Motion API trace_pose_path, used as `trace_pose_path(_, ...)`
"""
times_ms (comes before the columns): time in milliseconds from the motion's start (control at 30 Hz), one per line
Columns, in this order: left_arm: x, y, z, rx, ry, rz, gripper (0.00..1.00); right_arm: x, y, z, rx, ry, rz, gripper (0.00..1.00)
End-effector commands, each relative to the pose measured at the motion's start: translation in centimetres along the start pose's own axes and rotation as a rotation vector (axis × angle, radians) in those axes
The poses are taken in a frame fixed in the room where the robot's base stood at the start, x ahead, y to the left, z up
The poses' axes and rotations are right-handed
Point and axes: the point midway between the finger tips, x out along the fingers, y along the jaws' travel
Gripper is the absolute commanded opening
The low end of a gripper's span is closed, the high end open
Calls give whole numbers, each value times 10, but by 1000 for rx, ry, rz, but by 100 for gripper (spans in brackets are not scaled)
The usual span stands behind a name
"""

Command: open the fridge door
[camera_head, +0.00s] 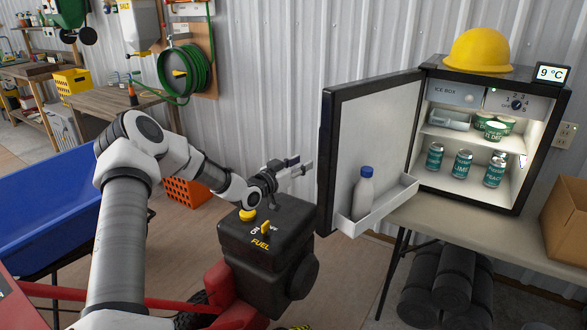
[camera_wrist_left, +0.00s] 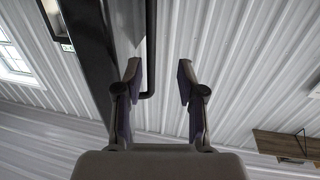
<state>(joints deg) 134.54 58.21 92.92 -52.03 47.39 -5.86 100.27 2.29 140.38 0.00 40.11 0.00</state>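The small dark fridge (camera_head: 513,205) stands on a table at the right. Its door (camera_head: 379,125) is swung wide open to the left, with its pale inner side and door shelf showing. My left gripper (camera_head: 300,168) is just left of the door's free edge, apart from it in the head view. In the left wrist view my left gripper (camera_wrist_left: 157,70) is open, with nothing clamped. A thin dark bar (camera_wrist_left: 151,45) shows beyond the left fingertip, beside a wide dark strip (camera_wrist_left: 88,45); I cannot tell whether these belong to the door. My right gripper is not in view.
Several cans (camera_head: 462,164) stand inside the fridge. A yellow helmet (camera_head: 478,51) and a temperature display (camera_head: 552,73) sit on top. A black fuel tank (camera_head: 268,240) stands below my left gripper. A cardboard box (camera_head: 567,220) is at the right.

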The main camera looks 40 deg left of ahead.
Motion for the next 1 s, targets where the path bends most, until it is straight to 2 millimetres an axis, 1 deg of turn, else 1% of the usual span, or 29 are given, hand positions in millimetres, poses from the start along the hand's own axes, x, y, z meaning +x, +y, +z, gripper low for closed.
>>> trace_pose_path(33,-12,1,-1,-11,5,0,39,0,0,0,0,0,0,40)
trace_pose_path(100,-23,-2,-1,-8,3,-5,39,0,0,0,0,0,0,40)
trace_pose_path(267,-36,-1,0,-4,2,0,39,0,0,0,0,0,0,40)
trace_pose_path(867,-39,0,1,-1,-1,3,39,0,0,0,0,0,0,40)
trace_pose_path(933,-40,0,9,0,-15,3,39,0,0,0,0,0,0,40)
trace_pose_path(967,-40,2,16,6,-30,7,39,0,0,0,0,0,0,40)
trace_pose_path(1000,-39,10,26,32,-63,26,39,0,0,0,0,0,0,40)
